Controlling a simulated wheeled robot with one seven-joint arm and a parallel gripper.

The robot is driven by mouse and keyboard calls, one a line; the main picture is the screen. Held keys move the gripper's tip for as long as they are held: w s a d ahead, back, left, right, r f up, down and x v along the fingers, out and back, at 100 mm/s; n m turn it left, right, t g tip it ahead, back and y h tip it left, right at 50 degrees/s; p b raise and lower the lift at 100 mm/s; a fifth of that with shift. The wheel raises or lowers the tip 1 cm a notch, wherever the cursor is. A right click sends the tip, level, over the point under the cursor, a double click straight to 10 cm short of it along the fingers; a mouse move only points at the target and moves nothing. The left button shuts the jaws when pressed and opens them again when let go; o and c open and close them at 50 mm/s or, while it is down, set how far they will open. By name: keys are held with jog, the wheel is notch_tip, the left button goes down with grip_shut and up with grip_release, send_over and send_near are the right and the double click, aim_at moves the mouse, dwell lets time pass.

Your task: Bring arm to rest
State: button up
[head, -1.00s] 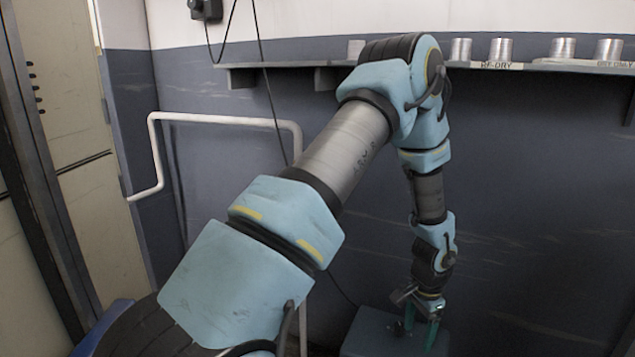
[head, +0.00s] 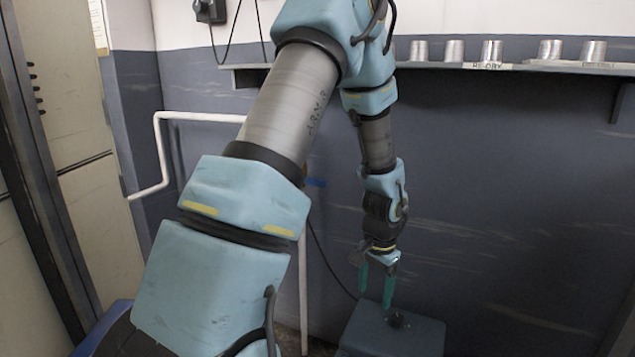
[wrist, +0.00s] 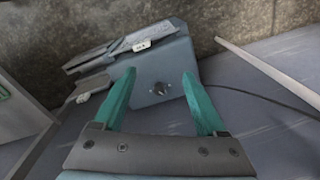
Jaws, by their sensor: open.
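My gripper (head: 376,284) hangs at the end of my arm with its two green fingers pointing down. In the head view it is above a grey-blue box (head: 372,335) with a dark knob (head: 396,320) on top. The fingers look clear of the knob. In the wrist view my gripper (wrist: 155,100) is open and nothing sits between its fingers. The box (wrist: 165,65) and its knob (wrist: 161,88) show beyond the fingertips.
A shelf (head: 450,66) with several metal cups (head: 491,51) runs along the wall behind my arm. A white pipe rail (head: 200,116) is at the left, near my arm. A dark cable (head: 325,262) hangs down the wall. The wall area right of my gripper is clear.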

jog(key=s+a+r+n+t, duration=0.1)
jog(key=s+a+r+n, duration=0.3)
jog(key=a+r, duration=0.45)
jog(key=s+a+r+n, duration=0.3)
jog(key=a+r+n, duration=0.2)
jog(key=a, duration=0.6)
notch_tip(320, 180, up, 23)
jog(key=p, duration=2.3)
jog(key=shift+s, duration=0.25)
